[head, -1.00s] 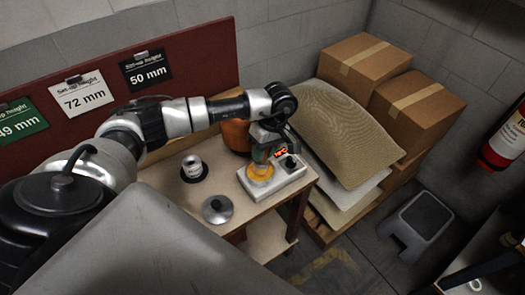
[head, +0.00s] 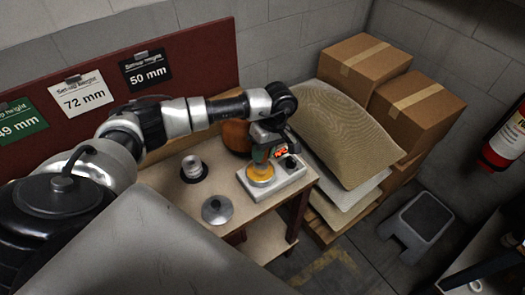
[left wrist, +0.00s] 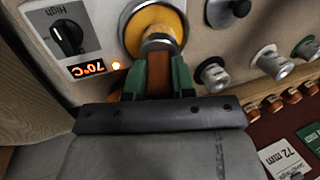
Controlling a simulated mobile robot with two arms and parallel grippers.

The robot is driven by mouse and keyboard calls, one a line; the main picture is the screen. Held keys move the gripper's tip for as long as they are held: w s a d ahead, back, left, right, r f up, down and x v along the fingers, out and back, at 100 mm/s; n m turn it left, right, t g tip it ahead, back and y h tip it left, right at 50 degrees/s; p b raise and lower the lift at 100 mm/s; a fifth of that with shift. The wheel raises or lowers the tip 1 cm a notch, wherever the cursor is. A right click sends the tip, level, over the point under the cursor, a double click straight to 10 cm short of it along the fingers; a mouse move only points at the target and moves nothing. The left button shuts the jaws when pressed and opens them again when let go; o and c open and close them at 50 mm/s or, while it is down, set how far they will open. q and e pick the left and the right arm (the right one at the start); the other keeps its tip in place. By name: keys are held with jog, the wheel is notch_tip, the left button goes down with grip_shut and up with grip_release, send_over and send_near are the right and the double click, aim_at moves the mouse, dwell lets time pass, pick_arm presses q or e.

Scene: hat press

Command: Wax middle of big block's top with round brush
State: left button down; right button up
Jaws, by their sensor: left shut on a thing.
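My left gripper (head: 261,153) is above the hot plate at the right end of the small table, shut on the round brush. In the left wrist view its green fingertips (left wrist: 158,75) hold the brush's wooden handle. The wax (head: 260,175) also shows in the head view. An orange-brown rounded body (head: 237,136) stands behind my arm, partly hidden; I cannot tell whether it is the big block. My right gripper is out of view.
The hot plate (head: 287,181) reads 70°C in the left wrist view. A metal cylinder (head: 192,166) on a dark base and a grey knobbed disc (head: 216,209) stand left of it. Sacks (head: 345,130) and cartons (head: 418,108) are stacked right of the table; a step stool (head: 417,228) stands beyond.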

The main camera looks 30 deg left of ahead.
pick_arm(q)
jog(key=shift+r+p, duration=1.85)
jog(key=shift+r, duration=1.65)
jog(key=s+d+r+m+t+y, duration=0.2)
jog(key=s+d+r+m, duration=0.3)
jog(key=s+d+m, duration=0.4)
jog(key=s+m+t+b, duration=0.1)
jog(key=m, duration=0.4)
jog(key=shift+d, duration=0.35)
